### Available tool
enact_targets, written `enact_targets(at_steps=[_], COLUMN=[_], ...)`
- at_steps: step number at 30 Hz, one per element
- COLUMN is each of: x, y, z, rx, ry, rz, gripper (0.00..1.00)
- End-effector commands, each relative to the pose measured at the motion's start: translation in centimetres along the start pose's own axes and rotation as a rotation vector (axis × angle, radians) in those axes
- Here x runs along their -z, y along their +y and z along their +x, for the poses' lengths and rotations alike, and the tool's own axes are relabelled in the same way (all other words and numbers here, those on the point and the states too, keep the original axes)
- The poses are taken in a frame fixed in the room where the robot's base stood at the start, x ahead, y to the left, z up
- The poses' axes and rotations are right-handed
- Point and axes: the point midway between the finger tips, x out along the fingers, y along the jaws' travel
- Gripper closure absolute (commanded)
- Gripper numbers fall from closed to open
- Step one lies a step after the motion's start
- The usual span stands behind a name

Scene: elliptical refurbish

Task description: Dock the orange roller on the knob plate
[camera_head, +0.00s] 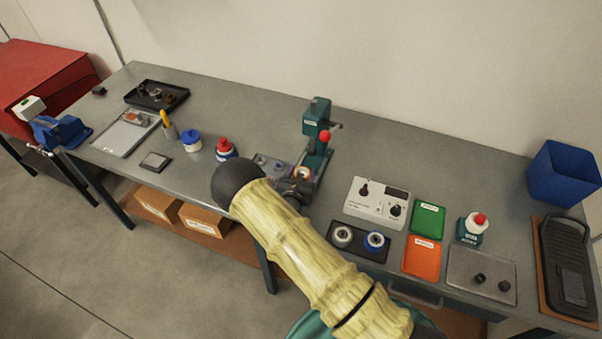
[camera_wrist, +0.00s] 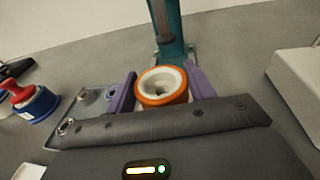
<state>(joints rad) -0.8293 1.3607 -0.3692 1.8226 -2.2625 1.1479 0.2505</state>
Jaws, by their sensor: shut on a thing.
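The orange roller (camera_wrist: 150,99), an orange ring with a white hub and a dark centre hole, is between the purple fingers of my gripper (camera_wrist: 161,84). My gripper is shut on it. The roller also shows small in the head view (camera_head: 302,172), in front of the green press (camera_head: 317,132). I cannot tell whether it touches the press base. A grey plate with two dark knobs (camera_head: 466,279) lies at the right of the bench, away from my gripper (camera_head: 297,180). My arm hides part of the bench front.
A metal plate with silver posts (camera_wrist: 92,108) lies left of my gripper.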

Motion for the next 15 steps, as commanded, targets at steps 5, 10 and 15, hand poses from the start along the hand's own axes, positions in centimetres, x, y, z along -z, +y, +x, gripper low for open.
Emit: enact_targets(at_steps=[5,10,15], x=[0.5,0.9,1.5], y=[0.0,0.0,-0.1], z=[0.0,0.0,0.0], rx=[0.000,0.000,0.000], ry=[0.003,0.007,0.013], rz=[-0.001,-0.002,-0.005], gripper=[0.73,0.73,0.73])
